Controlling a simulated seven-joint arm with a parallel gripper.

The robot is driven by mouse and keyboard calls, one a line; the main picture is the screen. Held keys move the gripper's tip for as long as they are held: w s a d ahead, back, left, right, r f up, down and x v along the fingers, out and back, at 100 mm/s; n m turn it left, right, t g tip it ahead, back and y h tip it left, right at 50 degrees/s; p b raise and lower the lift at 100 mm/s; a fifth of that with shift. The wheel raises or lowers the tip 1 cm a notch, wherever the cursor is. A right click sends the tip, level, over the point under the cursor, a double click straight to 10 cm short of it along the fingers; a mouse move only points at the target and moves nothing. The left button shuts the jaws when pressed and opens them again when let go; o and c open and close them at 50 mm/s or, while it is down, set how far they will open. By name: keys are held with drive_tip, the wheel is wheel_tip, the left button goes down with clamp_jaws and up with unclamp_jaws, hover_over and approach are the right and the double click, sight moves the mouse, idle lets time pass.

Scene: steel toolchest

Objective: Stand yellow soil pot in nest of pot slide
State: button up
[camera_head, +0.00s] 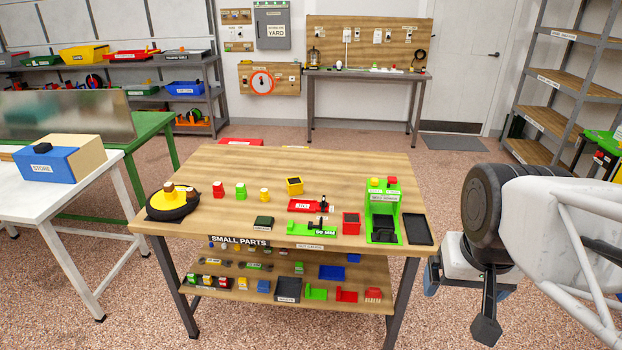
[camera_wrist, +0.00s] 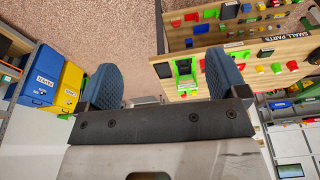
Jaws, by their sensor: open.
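The yellow soil pot (camera_head: 294,186), a small square pot with a dark top, stands upright on the wooden table behind the slides. A green slide (camera_head: 322,229) with a black knob lies near the table's front; its small label seems to end in "slide". A similar red slide (camera_head: 306,205) lies just behind it. Which one is the pot slide I cannot read for sure, and its nest is too small to make out. My gripper (camera_head: 466,285) is off the table's right side, far from the pot. In the wrist view, its blue fingers (camera_wrist: 163,85) are apart, with nothing between them.
Small red, green and yellow pieces and a black-yellow turntable (camera_head: 172,204) are at left. A lower shelf (camera_head: 250,284) holds several parts.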

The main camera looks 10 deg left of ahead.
drive_tip(key=w+a+r+m, duration=0.2)
drive_tip(key=w+r, duration=0.1)
drive_tip(key=w, duration=0.7)
drive_tip(key=w+a+r+m, duration=0.1)
drive_tip(key=w+a+r, duration=0.2)
drive_tip(key=w, duration=0.7)
drive_tip(key=m+g, duration=0.3)
drive_tip(key=m, duration=0.7)
hover_over(294, 181)
drive_tip(key=f, duration=2.6)
drive_tip(key=shift+s+d+f, duration=0.2)
drive_tip(key=shift+s+f, duration=0.05)
drive_tip(key=shift+w+a+f, duration=0.2)
drive_tip(key=shift+a+f, duration=0.05)
drive_tip(key=shift+f, duration=0.05)
drive_tip(key=shift+f, duration=1.3)
